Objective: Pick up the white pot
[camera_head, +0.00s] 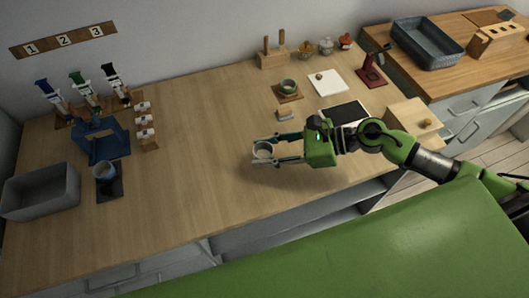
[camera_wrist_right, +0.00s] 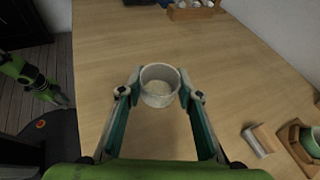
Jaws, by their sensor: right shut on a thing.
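The white pot (camera_head: 263,150) is a small, pale, round cup, open at the top, with light contents inside. It is upright over the middle of the wooden worktop. My right gripper (camera_head: 264,150) is shut on it, one finger on each side. The wrist view shows the pot (camera_wrist_right: 160,87) between the two fingertips of the right gripper (camera_wrist_right: 160,90). A shadow lies on the wood below the gripper; I cannot tell how much gap there is under the pot. My left gripper is not in the head view; a green arm end (camera_wrist_right: 45,88) shows small at the wrist view's left edge.
The worktop (camera_head: 205,150) around the pot is largely clear. At left are a grey bin (camera_head: 40,192), a blue stand (camera_head: 100,140) and a cup (camera_head: 105,171) on a dark mat. Behind are a green bowl (camera_head: 288,85) and a white board (camera_head: 327,82). A black pad (camera_head: 345,112) lies right.

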